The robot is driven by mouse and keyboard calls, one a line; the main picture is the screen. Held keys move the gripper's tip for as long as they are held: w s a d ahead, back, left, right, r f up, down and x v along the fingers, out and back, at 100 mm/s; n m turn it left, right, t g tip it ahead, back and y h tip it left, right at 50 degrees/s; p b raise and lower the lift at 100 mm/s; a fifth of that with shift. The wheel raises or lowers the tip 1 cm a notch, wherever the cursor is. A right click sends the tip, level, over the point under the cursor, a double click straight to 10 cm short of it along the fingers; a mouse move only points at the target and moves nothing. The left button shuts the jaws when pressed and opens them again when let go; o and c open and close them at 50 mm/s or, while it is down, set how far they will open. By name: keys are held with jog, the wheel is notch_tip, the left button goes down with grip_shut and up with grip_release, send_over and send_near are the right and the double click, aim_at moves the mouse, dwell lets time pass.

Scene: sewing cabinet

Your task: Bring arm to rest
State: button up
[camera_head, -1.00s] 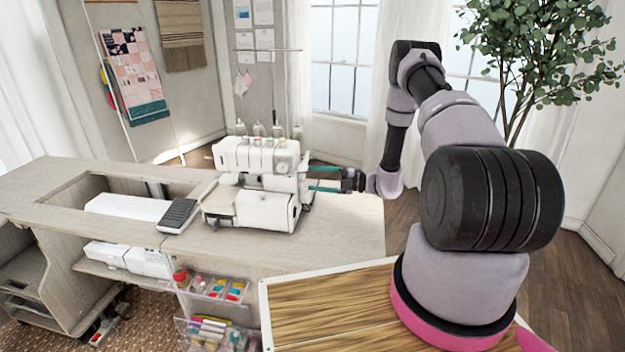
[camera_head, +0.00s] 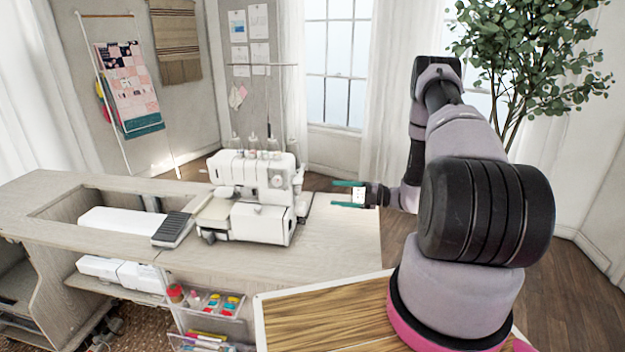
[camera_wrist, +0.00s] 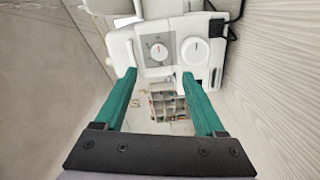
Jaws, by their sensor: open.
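My gripper (camera_head: 348,194) is open and empty, with two green fingers pointing left over the right end of the cabinet top. The white serger sewing machine (camera_head: 252,195) stands upright on the cabinet to the left of it, with a clear gap between fingertips and machine. In the wrist view my gripper (camera_wrist: 162,92) shows both green fingers spread wide, with nothing between them. The serger (camera_wrist: 165,50) with its two dials is ahead of the fingers there. My arm reaches from the right side of the head view, bent at its elbow.
The wooden cabinet top (camera_head: 335,235) is bare to the right of the serger. A black foot pedal (camera_head: 173,229) lies left of it. Clear bins (camera_head: 205,300) hang on the cabinet front. A leafy plant (camera_head: 535,55) stands behind my arm. Wood floor is open at right.

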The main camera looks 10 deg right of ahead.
jog(key=s+a+r+n+g+h, duration=0.2)
jog(key=s+a+r+n+g, duration=0.1)
jog(key=r+n, duration=0.5)
jog(key=s+a+r+n+g+h, duration=0.25)
jog(key=r+n, duration=0.25)
jog(key=r, duration=0.4)
jog(key=s+a+r+n+g+h, duration=0.15)
jog(key=s+r+n, duration=0.25)
jog(key=r+n, duration=0.4)
jog(key=s+d+r+n+t+h, duration=0.2)
jog(key=s+r+n+t+h, duration=0.5)
jog(key=s+r+n, duration=0.9)
jog(key=s+n+h, duration=0.1)
jog(key=s+n, duration=0.1)
jog(key=s, duration=0.1)
jog(key=shift+s+r+h, duration=0.25)
jog(key=shift+r+h, duration=0.05)
jog(key=shift+c, duration=0.3)
